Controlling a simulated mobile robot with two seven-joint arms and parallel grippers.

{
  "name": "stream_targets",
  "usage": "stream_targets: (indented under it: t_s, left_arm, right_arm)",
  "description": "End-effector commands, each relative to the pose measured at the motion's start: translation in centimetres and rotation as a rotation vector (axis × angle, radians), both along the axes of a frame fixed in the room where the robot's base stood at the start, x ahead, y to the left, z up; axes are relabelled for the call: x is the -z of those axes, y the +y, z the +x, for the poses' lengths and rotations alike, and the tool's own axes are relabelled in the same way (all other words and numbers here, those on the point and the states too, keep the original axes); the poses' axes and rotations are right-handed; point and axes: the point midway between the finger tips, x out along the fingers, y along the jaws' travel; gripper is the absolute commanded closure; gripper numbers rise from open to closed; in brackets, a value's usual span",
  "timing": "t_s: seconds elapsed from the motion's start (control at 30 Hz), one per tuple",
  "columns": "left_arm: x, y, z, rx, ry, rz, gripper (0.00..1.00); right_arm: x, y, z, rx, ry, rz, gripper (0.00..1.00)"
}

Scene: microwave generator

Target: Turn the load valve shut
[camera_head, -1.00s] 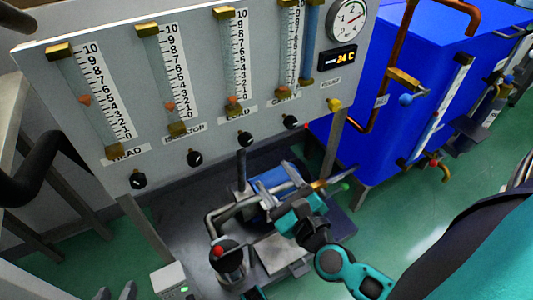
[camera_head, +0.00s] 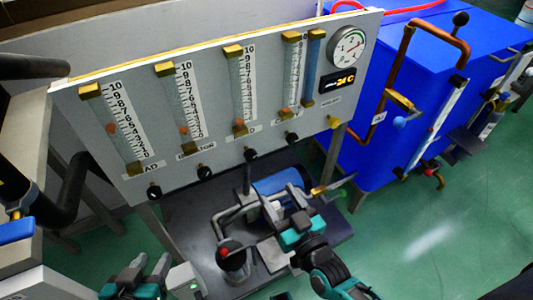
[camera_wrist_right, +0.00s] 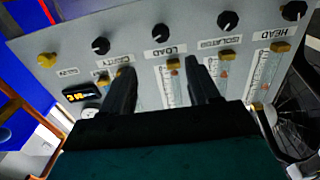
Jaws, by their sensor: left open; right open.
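The load valve is a black round knob (camera_head: 250,154) on the grey panel (camera_head: 225,170), below the third gauge from the left. Its knob shows in the right wrist view (camera_wrist_right: 162,34) above the upside-down LOAD label (camera_wrist_right: 165,52). My right gripper (camera_head: 286,206) is open and empty, in front of the panel and lower right of the knob in the head view. In the right wrist view its fingers (camera_wrist_right: 160,66) are spread, with the LOAD label and knob beyond the gap, not touched. My left gripper (camera_head: 149,264) is open and empty at the lower left.
Other black knobs stand beside it: cavity (camera_head: 291,138), isolator (camera_head: 204,172) and head (camera_head: 153,191), plus a yellow knob (camera_head: 333,121). Pipes and a blue cylinder (camera_head: 284,181) lie below the panel. A blue cabinet (camera_head: 420,75) stands right; green floor is open at the lower right.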

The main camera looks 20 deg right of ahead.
Motion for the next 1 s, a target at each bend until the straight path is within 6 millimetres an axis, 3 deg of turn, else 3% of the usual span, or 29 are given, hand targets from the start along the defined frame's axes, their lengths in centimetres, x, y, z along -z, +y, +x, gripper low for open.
stream_targets:
  t_s: [0.1, 0.27, 0.7, 1.0]
  left_arm:
    - [-0.3, 0.1, -0.1, 0.0, 0.002, 0.003, 0.57]
    - [0.1, 0.2, -0.2, 0.0, 0.003, 0.005, 0.57]
    - [2.2, 0.2, -0.2, 0.0, 0.006, 0.004, 0.57]
    - [2.9, 0.1, -0.2, -0.002, 0.007, 0.002, 0.57]
  right_arm:
    - [-0.1, 0.5, 0.1, -0.013, -0.016, -0.103, 0.39]
    - [0.1, 0.8, 1.1, -0.017, -0.023, -0.133, 0.39]
    - [0.1, 2.4, 9.4, -0.015, -0.024, -0.127, 0.39]
    - [0.1, 3.0, 12.5, -0.016, -0.021, -0.126, 0.39]
